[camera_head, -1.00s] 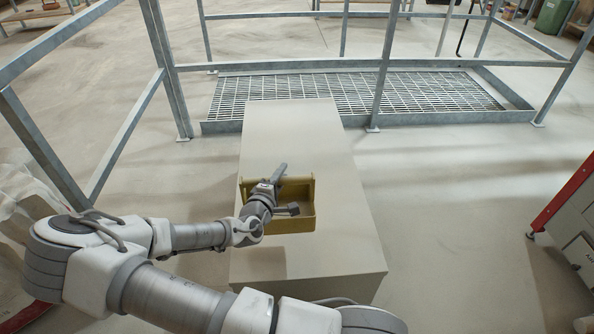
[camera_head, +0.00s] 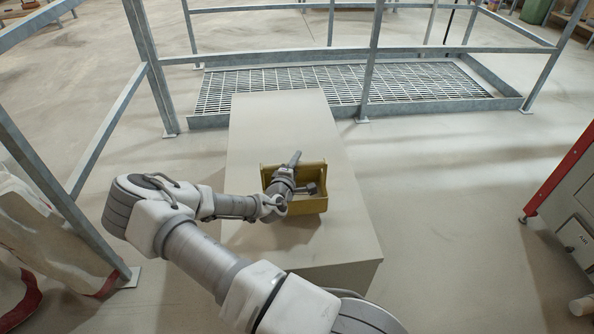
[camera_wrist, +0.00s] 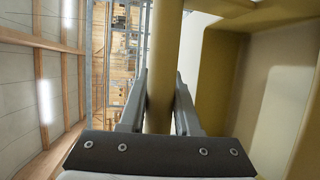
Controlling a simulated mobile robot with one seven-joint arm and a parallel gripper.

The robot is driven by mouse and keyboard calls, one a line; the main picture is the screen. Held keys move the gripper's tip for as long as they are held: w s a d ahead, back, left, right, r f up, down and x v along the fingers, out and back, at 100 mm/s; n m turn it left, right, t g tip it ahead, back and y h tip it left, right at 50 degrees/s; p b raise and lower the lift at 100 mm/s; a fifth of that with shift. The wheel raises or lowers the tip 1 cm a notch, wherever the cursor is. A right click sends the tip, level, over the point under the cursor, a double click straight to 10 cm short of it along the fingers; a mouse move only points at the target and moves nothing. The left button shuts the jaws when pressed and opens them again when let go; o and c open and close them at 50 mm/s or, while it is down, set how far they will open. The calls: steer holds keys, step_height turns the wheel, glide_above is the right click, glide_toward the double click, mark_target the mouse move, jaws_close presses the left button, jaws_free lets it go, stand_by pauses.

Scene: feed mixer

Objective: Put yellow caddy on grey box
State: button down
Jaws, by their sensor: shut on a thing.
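The yellow caddy (camera_head: 318,206) is an open tray with raised ends, seen over the top of the long grey box (camera_head: 270,115). I cannot tell whether its underside touches the box. My gripper (camera_wrist: 160,80) is shut on the caddy's bar-shaped yellow handle (camera_wrist: 164,28), with one finger on each side of it in the wrist view. The caddy's inside shows at the right of that view. In the head view my gripper (camera_head: 300,188) reaches into the caddy from the left and hides part of it.
A metal grating (camera_head: 420,85) with railings (camera_head: 368,70) stands behind the box. A red and grey machine (camera_head: 570,215) is at the right, and pale sacks (camera_head: 45,235) lie at the left. The box top is bare behind and in front of the caddy.

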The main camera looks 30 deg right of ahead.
steer(key=shift+f+b, duration=0.35)
steer(key=shift+f, duration=0.95)
steer(key=shift+f, duration=0.2)
steer(key=c, duration=0.6)
jaws_free()
steer(key=shift+r, duration=0.1)
